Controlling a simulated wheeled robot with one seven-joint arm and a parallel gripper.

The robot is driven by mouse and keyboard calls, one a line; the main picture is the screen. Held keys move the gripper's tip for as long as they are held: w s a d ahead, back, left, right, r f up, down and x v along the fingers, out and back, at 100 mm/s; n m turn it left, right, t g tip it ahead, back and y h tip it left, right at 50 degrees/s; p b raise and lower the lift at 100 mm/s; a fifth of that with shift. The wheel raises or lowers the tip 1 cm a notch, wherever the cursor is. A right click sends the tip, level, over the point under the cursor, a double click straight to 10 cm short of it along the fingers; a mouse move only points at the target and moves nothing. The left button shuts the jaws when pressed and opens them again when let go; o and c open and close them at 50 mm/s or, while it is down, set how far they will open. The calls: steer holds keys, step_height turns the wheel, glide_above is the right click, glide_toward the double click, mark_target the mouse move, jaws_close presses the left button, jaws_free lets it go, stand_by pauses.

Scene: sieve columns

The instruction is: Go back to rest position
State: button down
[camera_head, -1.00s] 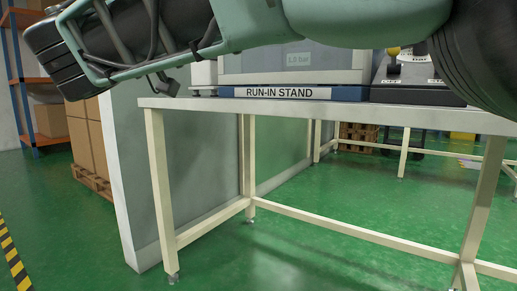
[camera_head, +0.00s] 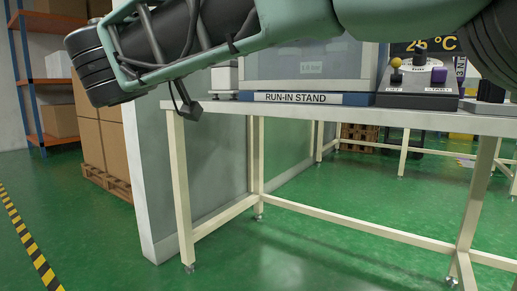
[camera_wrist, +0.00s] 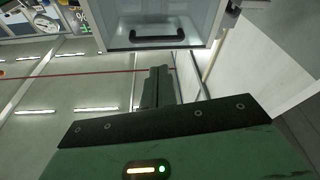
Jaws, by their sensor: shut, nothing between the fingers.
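My gripper (camera_wrist: 157,88) shows in the wrist view as dark fingers standing together beyond the green housing, with nothing held. In the head view my arm crosses the top of the picture, in front of the stand, and I cannot make out the fingertips there. The run-in stand (camera_head: 296,98) is a pale-legged table carrying a grey cabinet (camera_head: 305,66) and a control box (camera_head: 417,100) with a yellow knob and a purple button. In the wrist view a clear-fronted cabinet with a black handle (camera_wrist: 157,36) lies beyond the fingers.
A grey panel (camera_head: 190,180) stands at the stand's left side. Stacked cartons (camera_head: 103,140) on a pallet and a shelf rack (camera_head: 25,90) are at the left. Green floor (camera_head: 90,235) is open at front left, with a yellow-black stripe (camera_head: 28,240).

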steer(key=s+d+f+n+g+y+p, duration=0.2)
steer(key=d+f+n+g+y+p, duration=0.15)
steer(key=d+f+n+g, duration=0.35)
steer(key=s+d+f+n+g+y+p, duration=0.25)
steer(key=d+f+p, duration=0.2)
steer(key=f, duration=0.55)
steer(key=s+d+f+n+g+y+p, duration=0.1)
steer(key=s+d+f+g+y+p, duration=0.25)
steer(key=s, duration=0.75)
steer(key=s+d+f+n+g+y+p, duration=0.15)
steer(key=s+d+f+g+p, duration=0.3)
steer(key=s, duration=0.65)
step_height(320, 180, up, 38)
steer(key=p, duration=3.7)
steer(key=shift+f+m, duration=0.15)
steer(key=shift+m, duration=0.25)
steer(key=shift+s, duration=0.1)
